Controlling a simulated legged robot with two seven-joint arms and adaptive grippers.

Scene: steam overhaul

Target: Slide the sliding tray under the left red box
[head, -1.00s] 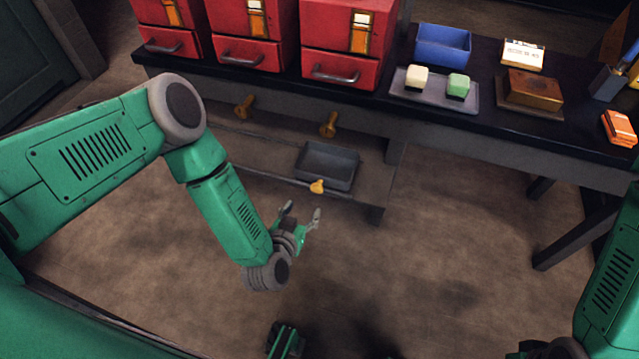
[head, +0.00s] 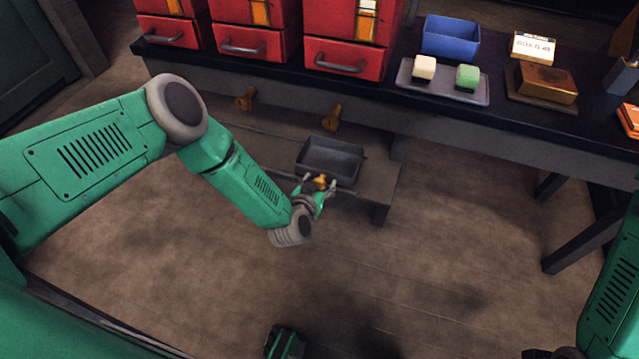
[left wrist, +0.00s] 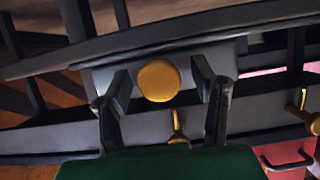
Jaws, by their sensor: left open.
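The sliding tray (head: 331,160) is a dark grey open tray on the low shelf under the table, below the right-hand of three red boxes. Its yellow knob (head: 320,181) faces my left gripper (head: 320,187). That gripper is open, with one finger on each side of the knob; in the left wrist view the round knob (left wrist: 158,80) sits between the fingertips, and I cannot tell whether they touch it. The left red box (head: 168,30) stands on the table at the far left, cut by the top edge.
Two brass knobs, one left (head: 245,98) and one right (head: 332,117), stick out of the table front above the shelf (head: 378,180). The shelf left of the tray looks clear. A blue bin (head: 451,38) and a grey tray with two blocks (head: 416,85) stand on the table.

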